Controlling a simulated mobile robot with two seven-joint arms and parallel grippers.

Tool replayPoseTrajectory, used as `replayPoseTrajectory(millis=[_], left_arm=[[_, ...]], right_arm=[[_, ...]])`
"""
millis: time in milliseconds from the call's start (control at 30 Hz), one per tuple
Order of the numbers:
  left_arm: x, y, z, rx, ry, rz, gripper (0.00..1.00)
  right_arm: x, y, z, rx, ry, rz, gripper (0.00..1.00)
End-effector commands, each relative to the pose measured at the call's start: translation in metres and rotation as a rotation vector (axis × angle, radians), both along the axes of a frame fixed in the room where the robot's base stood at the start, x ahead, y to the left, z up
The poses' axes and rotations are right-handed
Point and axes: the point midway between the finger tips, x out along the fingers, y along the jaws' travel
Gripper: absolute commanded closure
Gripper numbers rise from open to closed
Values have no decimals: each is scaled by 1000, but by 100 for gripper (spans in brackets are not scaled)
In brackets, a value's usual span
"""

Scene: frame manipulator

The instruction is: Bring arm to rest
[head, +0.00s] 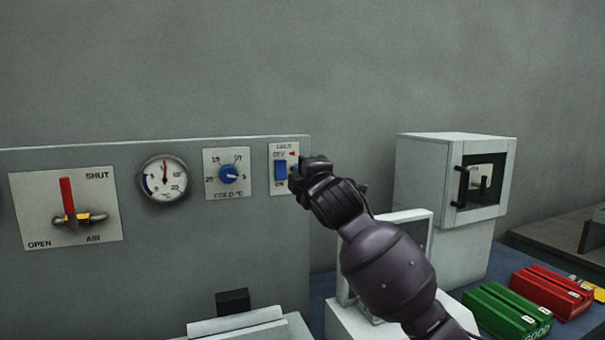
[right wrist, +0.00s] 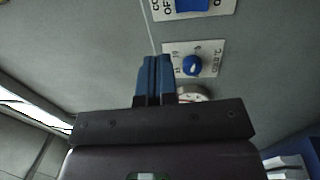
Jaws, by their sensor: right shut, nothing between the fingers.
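My right arm (head: 388,268) reaches up from the lower right in the head view. Its gripper (head: 294,174) is in front of the panel, at the right edge of the cold switch plate (head: 280,150). The blue rocker switch (head: 281,171) shows just left of the gripper. In the right wrist view the blue fingers (right wrist: 154,78) are closed together and empty, with the panel beyond them. The blue switch also shows at the top of that view (right wrist: 192,4). I cannot tell whether the gripper touches the panel. My left gripper is not in view.
The panel (head: 200,270) also carries a blue cold dial (head: 228,174), a round gauge (head: 164,180) and a red-handled air valve (head: 67,197). A white cabinet (head: 425,180) stands at right. Green (head: 507,314) and red (head: 553,290) trays lie on the bench. The space above the panel is clear.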

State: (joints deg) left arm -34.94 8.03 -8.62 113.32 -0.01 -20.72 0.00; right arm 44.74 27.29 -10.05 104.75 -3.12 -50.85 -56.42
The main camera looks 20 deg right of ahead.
Motion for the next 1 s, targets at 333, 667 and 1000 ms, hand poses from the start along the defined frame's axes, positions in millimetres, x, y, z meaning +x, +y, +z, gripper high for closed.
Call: replayPoseTrajectory(millis=[333, 667, 1000], left_arm=[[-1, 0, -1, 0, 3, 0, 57], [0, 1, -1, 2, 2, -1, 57], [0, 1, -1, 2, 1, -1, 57]], right_arm=[[0, 0, 0, 0, 0, 0, 100], [-2, 5, 7, 153, -32, 52, 100], [-17, 26, 9, 503, -101, 247, 100]])
